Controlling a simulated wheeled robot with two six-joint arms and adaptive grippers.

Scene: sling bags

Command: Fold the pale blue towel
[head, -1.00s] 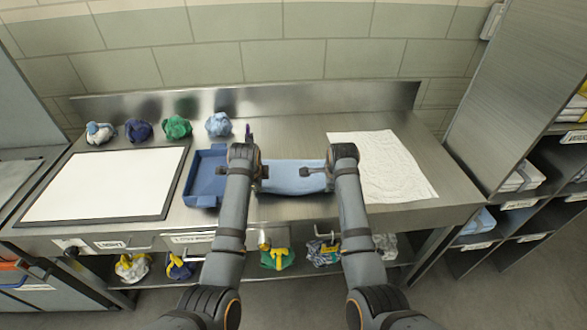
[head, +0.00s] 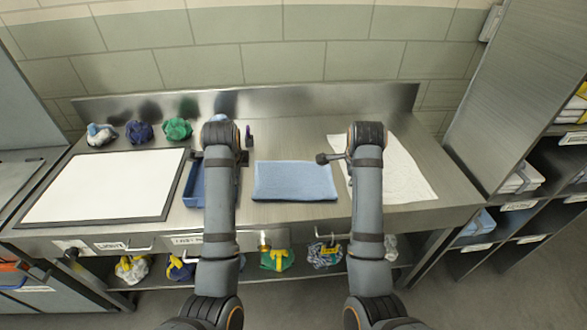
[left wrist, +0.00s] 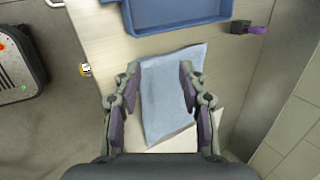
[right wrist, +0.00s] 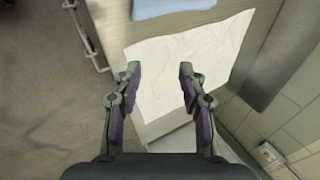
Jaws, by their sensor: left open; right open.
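The pale blue towel (head: 295,182) lies as a flat, compact rectangle on the steel counter between my two arms. It also shows in the left wrist view (left wrist: 166,100) and at the top edge of the right wrist view (right wrist: 172,8). My left gripper (left wrist: 158,72) is open and empty; in the head view its wrist is over the blue tray, left of the towel. My right gripper (right wrist: 160,72) is open and empty, right of the towel, over the white cloth. In the head view my wrists hide most of both grippers' fingers.
The blue tray (head: 193,186) stands left of the towel, partly hidden by my left arm. A white cloth (head: 408,178) lies to the right. A dark-framed white board (head: 105,185) and crumpled cloths (head: 177,129) are further left. A small purple object (head: 249,137) stands behind the towel.

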